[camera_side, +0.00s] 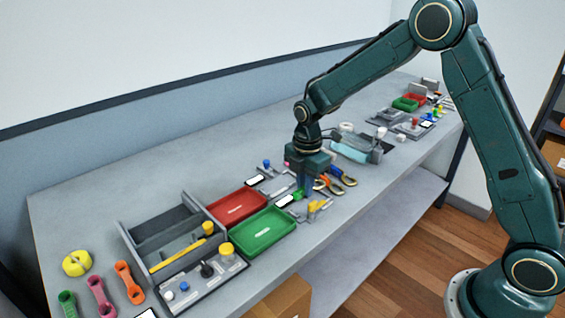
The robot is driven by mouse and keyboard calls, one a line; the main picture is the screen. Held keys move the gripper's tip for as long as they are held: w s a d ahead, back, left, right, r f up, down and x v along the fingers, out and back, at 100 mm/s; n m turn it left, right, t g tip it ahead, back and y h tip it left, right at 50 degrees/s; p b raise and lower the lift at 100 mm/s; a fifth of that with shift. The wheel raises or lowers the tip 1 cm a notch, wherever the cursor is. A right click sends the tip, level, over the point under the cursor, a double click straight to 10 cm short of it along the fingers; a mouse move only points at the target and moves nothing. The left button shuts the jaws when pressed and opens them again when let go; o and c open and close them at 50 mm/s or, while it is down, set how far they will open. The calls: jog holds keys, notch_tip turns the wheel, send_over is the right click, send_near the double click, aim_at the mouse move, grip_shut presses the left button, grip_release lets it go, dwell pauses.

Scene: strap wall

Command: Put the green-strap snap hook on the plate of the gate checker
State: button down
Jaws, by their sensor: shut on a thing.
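My gripper (307,190) points down over the middle of the bench, among small fixtures. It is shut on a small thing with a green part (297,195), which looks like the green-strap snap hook. The hook's metal is hidden by the fingers or too small to make out. A small grey fixture with a yellow part (317,208) stands just in front and to the right of the fingertips. I cannot tell for sure which fixture is the gate checker, nor whether the held hook touches a plate.
A red tray (238,207) and a green tray (264,233) lie left of my gripper. Further left are a grey divided box (128,240), a knobbed panel (237,262) and pink (101,296) and orange (128,283) straps.

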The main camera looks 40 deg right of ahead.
aim_at(305, 208)
jog(key=shift+f, duration=2)
jog(key=shift+f, duration=0.2)
jog(key=c, duration=1.1)
grip_release()
jog(key=shift+s, duration=0.1)
jog(key=shift+f, duration=0.1)
jog(key=shift+c, duration=0.2)
jog(key=shift+r, duration=0.25)
jog(key=shift+c, duration=0.2)
jog(key=shift+o, duration=0.9)
jog(key=shift+r, duration=2.85)
